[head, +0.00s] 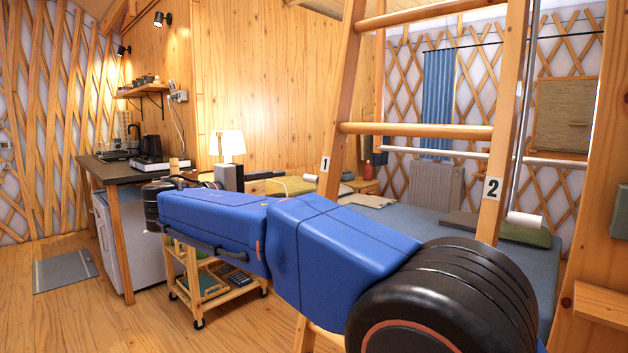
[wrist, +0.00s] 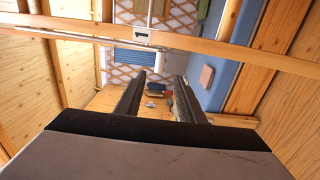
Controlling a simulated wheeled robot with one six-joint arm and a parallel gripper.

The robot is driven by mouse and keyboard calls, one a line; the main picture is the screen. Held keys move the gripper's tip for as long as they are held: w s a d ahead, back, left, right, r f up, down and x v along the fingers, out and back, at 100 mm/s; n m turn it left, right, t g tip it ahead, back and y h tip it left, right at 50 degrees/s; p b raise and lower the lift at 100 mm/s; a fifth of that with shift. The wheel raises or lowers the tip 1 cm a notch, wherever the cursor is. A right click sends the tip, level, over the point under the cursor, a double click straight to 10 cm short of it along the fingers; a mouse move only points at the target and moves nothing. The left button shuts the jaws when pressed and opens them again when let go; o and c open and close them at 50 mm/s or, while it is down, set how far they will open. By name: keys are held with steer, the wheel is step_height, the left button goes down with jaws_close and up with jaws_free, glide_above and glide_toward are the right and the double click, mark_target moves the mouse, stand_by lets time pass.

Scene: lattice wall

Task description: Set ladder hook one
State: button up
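The wooden ladder stands in the head view, with tag 1 (head: 325,163) on its left rail and tag 2 (head: 492,188) on its right rail. A small white cylinder (head: 310,178) shows by tag 1 and another (head: 527,220) by tag 2; I cannot tell whether either is a hook. In the wrist view a wooden rail (wrist: 230,52) with a small white tag (wrist: 143,37) crosses beyond my fingertips. My gripper (wrist: 160,82) is open, with its two dark fingers apart and nothing held between them. I cannot make out its fingertips in the head view.
A blue-covered bed (head: 400,220) lies behind the ladder. A wheeled wooden cart (head: 215,300) stands under my arm. A counter (head: 112,170) stands at the left, with a lamp (head: 228,143) farther right. The wooden floor (head: 60,320) at the left front is mostly clear.

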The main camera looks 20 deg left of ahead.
mark_target(309, 179)
steer(key=x, duration=1.3)
steer(key=shift+w+d, duration=0.15)
jaws_close()
